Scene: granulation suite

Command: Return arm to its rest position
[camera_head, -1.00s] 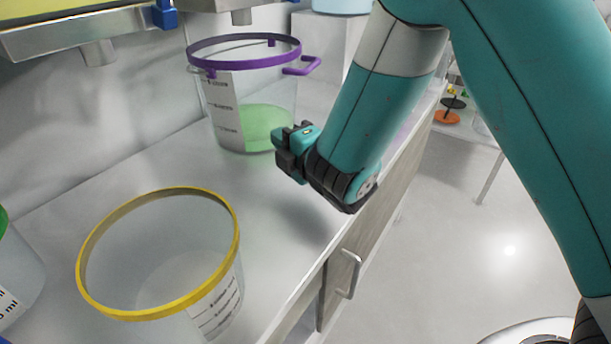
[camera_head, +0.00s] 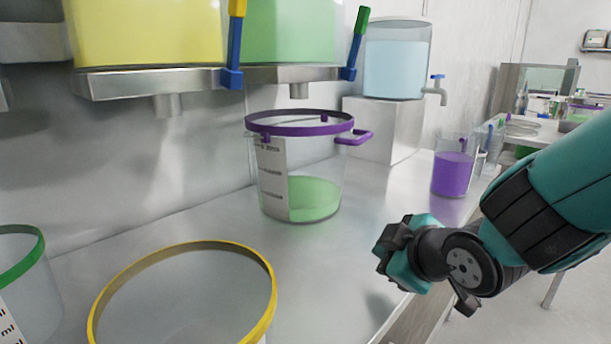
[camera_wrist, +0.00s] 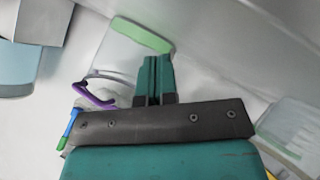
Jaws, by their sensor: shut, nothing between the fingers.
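My gripper (camera_wrist: 155,80) shows in the wrist view with its two fingers together and nothing between them. In the head view my arm comes in from the right, and its end (camera_head: 400,256) hangs over the front edge of the steel counter. It is apart from the containers there. The fingertips are not clear in the head view.
A purple-rimmed container (camera_head: 317,198) with green liquid stands behind my gripper. A yellow-rimmed container (camera_head: 265,325) stands front left, a green-rimmed one (camera_head: 30,290) farther left. A purple-filled beaker (camera_head: 452,174) and a blue tank (camera_head: 395,70) stand farther back.

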